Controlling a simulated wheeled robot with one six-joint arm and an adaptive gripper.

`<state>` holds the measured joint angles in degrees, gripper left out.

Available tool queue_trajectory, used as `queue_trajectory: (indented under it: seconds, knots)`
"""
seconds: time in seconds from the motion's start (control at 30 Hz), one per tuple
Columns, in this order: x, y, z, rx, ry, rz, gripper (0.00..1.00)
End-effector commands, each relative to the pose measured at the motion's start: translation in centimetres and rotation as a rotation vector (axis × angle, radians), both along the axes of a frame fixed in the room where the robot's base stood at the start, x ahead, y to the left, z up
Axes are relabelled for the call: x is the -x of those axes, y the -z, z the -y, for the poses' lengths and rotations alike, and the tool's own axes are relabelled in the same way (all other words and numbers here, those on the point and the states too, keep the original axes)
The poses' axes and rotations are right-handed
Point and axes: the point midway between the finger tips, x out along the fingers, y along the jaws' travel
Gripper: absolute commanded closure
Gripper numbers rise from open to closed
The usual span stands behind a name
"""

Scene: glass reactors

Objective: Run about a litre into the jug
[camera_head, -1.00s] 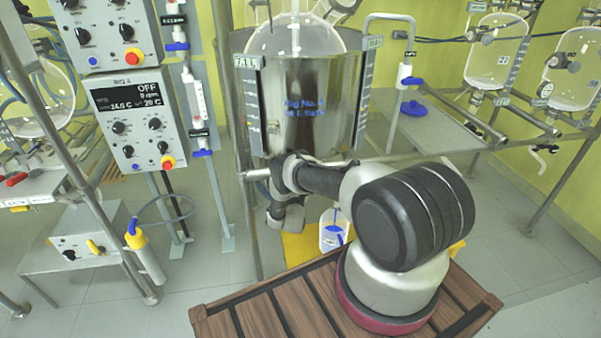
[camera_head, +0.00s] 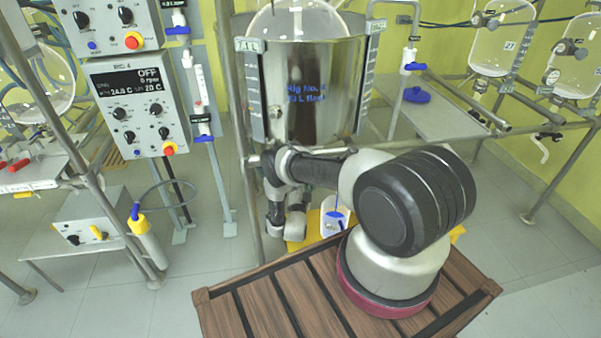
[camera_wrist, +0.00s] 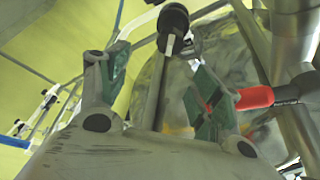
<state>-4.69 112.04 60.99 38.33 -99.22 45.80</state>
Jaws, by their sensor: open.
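The jug (camera_head: 335,226), white with blue marks, stands on a yellow surface (camera_head: 300,243) under the big steel vessel (camera_head: 305,95). My arm and column hide part of the area around it. My gripper (camera_wrist: 160,75) is open, its two green-padded fingers apart. In the wrist view a red lever handle (camera_wrist: 255,97) lies just right of the right finger, and no grip on it shows. A dark round knob (camera_wrist: 172,18) on a rod shows beyond the gap between the fingers. In the head view my wrist hangs low, left of the jug, and the fingertips cannot be made out.
Steel frame tubes stand around the vessel, and a horizontal rail (camera_head: 480,142) runs to the right. A control box (camera_head: 140,105) reading OFF is at left. A small side table (camera_head: 440,112) holds a blue lid (camera_head: 416,95). Tiled floor (camera_head: 210,270) is open at lower left.

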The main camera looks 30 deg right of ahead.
Motion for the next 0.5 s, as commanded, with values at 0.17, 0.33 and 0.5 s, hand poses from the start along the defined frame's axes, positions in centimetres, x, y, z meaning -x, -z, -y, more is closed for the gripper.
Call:
queue_trajectory:
  seconds: [0.17,0.33,0.5]
  knots:
    - [1.2,1.4,6.9,0.112,0.021,-0.051,0.34]
    - [-1.2,0.8,6.7,0.479,-0.042,-0.169,0.34]
    - [-3.4,-0.4,3.8,0.781,-0.062,-0.224,0.34]
